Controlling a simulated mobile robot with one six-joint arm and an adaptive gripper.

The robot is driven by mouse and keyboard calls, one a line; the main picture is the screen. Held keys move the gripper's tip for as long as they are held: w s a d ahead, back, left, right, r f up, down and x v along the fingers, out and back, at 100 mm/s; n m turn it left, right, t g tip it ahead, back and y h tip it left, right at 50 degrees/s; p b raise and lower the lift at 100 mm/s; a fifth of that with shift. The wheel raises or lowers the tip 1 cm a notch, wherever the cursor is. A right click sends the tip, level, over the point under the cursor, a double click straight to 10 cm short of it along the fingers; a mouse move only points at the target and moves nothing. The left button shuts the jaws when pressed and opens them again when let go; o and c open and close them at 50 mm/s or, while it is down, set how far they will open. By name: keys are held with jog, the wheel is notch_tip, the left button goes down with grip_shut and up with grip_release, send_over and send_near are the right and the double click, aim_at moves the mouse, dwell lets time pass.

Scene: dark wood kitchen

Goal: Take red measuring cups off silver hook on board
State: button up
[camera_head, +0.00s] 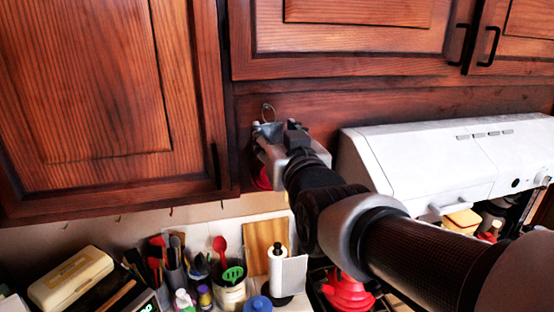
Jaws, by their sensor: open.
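A small silver hook or ring (268,109) shows on the dark wood board (330,97) beneath the upper cabinet. Red measuring cups (262,181) show as a small red patch below my gripper, and most of them are hidden behind it. My gripper (265,136) is open, just below the ring and in front of the board. I cannot tell whether it touches the cups or their handles.
A cabinet door (105,90) stands close on the left and a white range hood (440,155) on the right. Below are utensil holders (231,291), a cutting board (264,246), a paper towel roll (278,268) and a red object (347,290) near the stove.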

aim_at(272, 128)
jog(key=shift+p+x, duration=1.1)
jog(key=shift+x, duration=1.65)
jog(key=shift+s+r, duration=0.2)
jog(key=shift+w, duration=0.1)
jog(key=c, duration=0.4)
grip_shut()
